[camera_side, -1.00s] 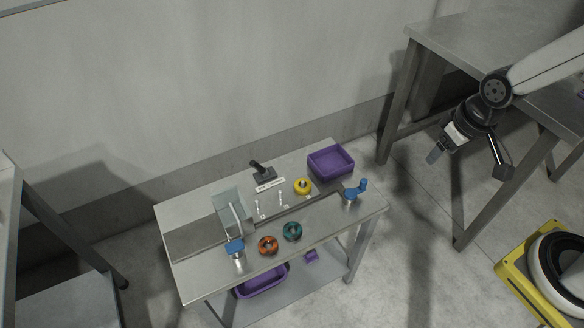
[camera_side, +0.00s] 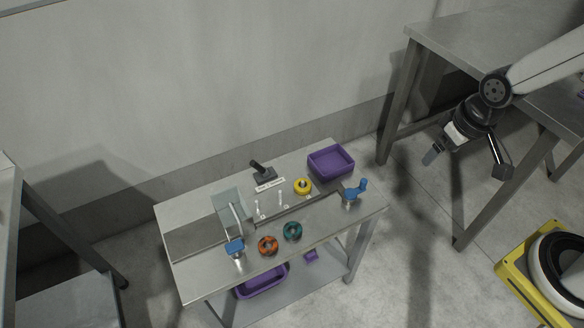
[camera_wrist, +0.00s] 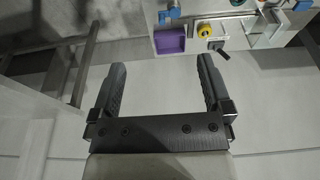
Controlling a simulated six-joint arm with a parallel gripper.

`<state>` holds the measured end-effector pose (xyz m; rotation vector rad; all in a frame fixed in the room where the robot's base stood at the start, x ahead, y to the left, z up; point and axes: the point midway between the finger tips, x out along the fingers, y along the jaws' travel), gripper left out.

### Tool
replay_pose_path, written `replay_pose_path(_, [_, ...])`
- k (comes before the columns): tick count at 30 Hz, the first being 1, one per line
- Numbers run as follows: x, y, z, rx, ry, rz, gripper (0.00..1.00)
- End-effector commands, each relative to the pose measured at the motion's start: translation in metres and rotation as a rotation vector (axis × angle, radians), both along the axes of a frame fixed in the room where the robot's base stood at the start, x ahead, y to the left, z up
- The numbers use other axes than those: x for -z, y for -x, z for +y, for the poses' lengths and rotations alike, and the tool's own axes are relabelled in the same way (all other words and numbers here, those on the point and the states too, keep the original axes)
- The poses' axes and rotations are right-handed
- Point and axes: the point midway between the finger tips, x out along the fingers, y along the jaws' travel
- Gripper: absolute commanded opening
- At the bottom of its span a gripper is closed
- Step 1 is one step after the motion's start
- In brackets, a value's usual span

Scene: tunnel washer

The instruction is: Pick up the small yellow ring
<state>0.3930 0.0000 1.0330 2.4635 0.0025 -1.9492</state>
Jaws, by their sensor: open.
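In the wrist view the yellow ring (camera_wrist: 207,28) shows at the top, beyond my fingers and right of the purple bin. My gripper (camera_side: 432,157) hangs in the air to the right of the table, well apart from the ring. In the wrist view my gripper (camera_wrist: 160,75) has its two dark fingers spread with nothing between them.
A purple bin (camera_side: 331,162) stands at the table's back right. An orange ring (camera_side: 268,246) and a teal ring (camera_side: 292,231) lie near the front edge. A blue-handled part (camera_side: 354,193) stands at the right, a black lever (camera_side: 262,172) at the back. A larger bench (camera_side: 470,40) stands right.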

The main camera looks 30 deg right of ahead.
Motion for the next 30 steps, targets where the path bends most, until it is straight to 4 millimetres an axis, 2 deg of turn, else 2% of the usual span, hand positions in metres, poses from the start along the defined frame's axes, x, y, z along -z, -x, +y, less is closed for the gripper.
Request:
replay_pose_path(7, [0.005, -0.02, 0.008, -0.034, -0.017, -0.003, 1.0])
replay_pose_path(14, [0.02, -0.063, 0.024, -0.104, -0.048, -0.018, 1.0])
replay_pose_path(23, [0.056, -0.125, 0.052, -0.208, -0.081, -0.051, 1.0])
replay_pose_path(30, [0.094, -0.168, 0.073, -0.282, -0.091, -0.082, 1.0])
